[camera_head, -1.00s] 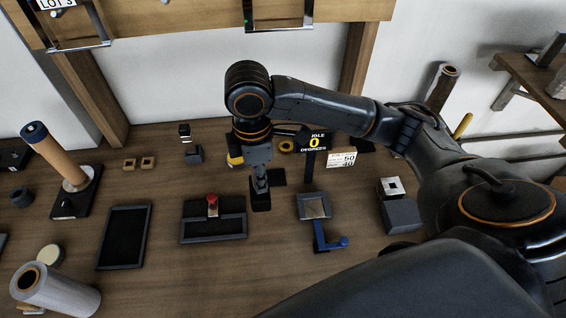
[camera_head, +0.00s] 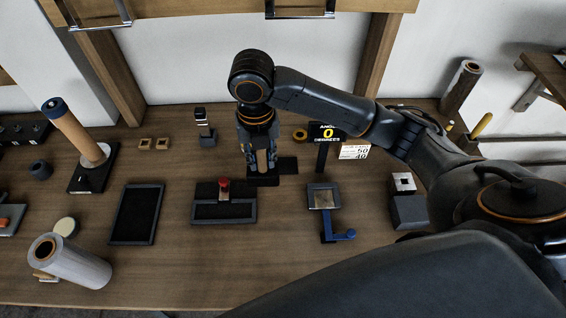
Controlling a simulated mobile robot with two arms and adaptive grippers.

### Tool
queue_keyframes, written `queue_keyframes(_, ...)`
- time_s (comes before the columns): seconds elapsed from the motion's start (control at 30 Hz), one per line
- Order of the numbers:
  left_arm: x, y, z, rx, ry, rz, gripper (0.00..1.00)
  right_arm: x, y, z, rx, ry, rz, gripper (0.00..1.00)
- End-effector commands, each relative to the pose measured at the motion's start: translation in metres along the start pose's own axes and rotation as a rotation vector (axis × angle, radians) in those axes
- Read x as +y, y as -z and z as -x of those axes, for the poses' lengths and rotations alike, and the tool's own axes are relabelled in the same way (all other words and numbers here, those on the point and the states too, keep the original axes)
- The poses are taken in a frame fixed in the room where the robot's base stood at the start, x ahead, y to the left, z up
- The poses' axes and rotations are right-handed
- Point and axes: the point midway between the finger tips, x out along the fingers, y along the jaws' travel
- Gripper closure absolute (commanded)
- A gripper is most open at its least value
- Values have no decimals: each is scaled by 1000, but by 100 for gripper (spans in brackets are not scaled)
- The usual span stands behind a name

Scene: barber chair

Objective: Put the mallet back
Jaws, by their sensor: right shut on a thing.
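My right gripper (camera_head: 258,150) points down over the back middle of the bench. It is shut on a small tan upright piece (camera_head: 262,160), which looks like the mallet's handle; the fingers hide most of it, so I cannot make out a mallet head. Just below is a low black base (camera_head: 262,181). I cannot tell whether the held piece touches this base. My left gripper is not in view.
A black post with a number display (camera_head: 327,132) stands close right of the gripper. In front lie a black tray with a red knob (camera_head: 224,208) and a blue-handled device (camera_head: 324,198). A tilted wooden roller (camera_head: 76,132) stands left. Bare bench shows between the items.

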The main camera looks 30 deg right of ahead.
Motion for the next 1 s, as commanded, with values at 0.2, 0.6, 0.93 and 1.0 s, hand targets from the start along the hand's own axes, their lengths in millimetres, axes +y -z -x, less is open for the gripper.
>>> queue_keyframes(0.2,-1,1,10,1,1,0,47,-16,-28,-11,1,2,14,100)
queue_keyframes(0.6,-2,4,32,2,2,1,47,-56,-100,-68,2,1,15,100)
queue_keyframes(0.93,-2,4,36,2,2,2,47,-66,-120,-97,0,0,18,100)
queue_keyframes(1.0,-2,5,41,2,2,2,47,-68,-122,-103,2,0,19,100)
